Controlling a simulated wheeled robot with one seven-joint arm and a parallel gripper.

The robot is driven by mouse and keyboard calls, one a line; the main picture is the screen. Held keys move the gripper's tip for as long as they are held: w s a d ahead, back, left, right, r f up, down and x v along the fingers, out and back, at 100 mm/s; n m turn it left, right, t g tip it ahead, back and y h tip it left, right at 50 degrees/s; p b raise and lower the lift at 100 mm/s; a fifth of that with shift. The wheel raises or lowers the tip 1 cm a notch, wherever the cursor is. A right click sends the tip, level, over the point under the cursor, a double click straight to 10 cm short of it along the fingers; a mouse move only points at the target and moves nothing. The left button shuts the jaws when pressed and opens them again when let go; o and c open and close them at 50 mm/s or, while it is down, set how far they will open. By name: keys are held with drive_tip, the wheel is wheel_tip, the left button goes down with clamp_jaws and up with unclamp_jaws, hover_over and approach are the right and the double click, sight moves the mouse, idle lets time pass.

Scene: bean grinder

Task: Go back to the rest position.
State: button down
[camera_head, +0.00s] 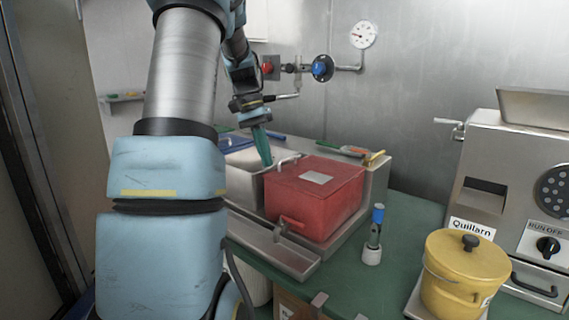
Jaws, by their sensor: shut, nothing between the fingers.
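My gripper (250,105) is at the end of my arm, above the grey open bin (243,190), which is beside the red box. It is small in the picture and appears shut. A long teal piece (262,146) shows just below it, its lower end by the bin's rim. I cannot tell whether this piece is part of my gripper or stands apart from it. My arm fills the left of the view and hides part of the bin.
A red lidded box (315,198) stands right of the bin. A wall pipe with a blue valve (322,68) is close behind my wrist. A blue-topped tool (375,232), a yellow pot (462,275) and a steel grinder (515,190) are on the right. Some green worktop is clear between them.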

drive_tip(key=s+a+f+n+t+y, duration=0.1)
drive_tip(key=s+f+t, duration=0.1)
drive_tip(key=s+f, duration=0.3)
drive_tip(key=s+f+n+t+y, duration=0.1)
drive_tip(key=s+f, duration=0.4)
drive_tip(key=s, duration=0.9)
drive_tip(key=shift+a+f+n+t+y, duration=0.25)
drive_tip(key=shift+a+n+t+y, duration=0.2)
drive_tip(key=shift+n, duration=0.35)
